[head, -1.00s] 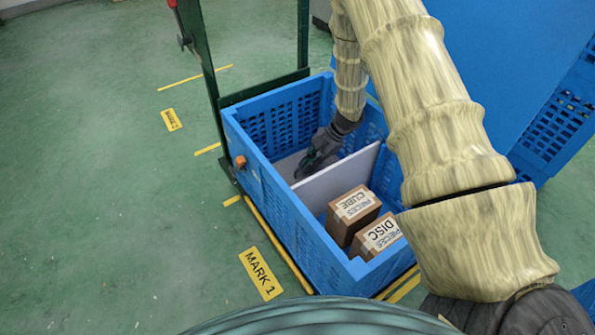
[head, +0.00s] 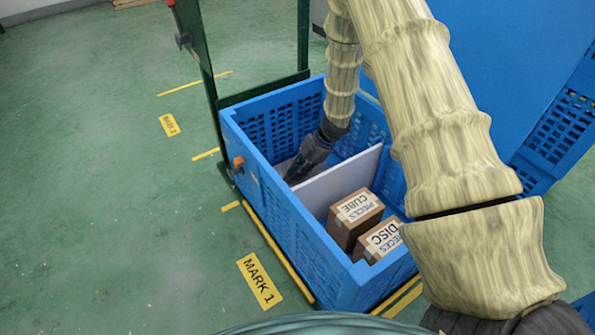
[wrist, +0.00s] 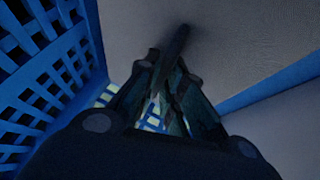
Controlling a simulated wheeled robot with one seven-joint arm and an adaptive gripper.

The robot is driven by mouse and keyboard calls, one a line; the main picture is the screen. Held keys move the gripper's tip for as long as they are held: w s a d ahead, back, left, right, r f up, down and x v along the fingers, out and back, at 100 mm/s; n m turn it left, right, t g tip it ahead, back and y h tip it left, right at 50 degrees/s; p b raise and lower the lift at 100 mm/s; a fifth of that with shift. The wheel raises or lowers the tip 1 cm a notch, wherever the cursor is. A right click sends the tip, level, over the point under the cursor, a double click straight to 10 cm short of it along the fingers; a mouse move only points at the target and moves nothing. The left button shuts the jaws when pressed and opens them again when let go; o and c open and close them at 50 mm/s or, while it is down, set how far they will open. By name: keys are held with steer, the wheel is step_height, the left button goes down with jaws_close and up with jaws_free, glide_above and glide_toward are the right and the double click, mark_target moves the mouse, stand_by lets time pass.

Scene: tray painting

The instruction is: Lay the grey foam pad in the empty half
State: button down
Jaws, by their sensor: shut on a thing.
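The blue crate (head: 285,225) is split by a pale divider (head: 335,182). Two brown boxes, labelled CUBE (head: 352,228) and DISC (head: 375,247), fill the near half. My gripper (head: 293,178) reaches down into the far half, left of the divider. In the wrist view its fingers (wrist: 174,48) are closed together against a broad grey surface, the grey foam pad (wrist: 240,40). A light grey sliver of the pad (head: 281,167) shows in the head view beside the gripper. My gripper and the divider hide most of it, and whether it touches the floor cannot be told.
The crate's lattice wall (wrist: 45,75) is close on the left in the wrist view. A dark green post frame (head: 207,85) stands at the crate's far left corner. More blue crates (head: 560,120) stand at the right. Green floor (head: 90,200) is free on the left.

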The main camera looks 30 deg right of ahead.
steer(key=c, duration=1.5)
jaws_free()
steer(key=shift+c, duration=0.2)
steer(key=p+v, duration=0.6)
steer(key=v, duration=0.6)
steer(key=shift+p, duration=0.3)
steer(key=shift+r, duration=0.1)
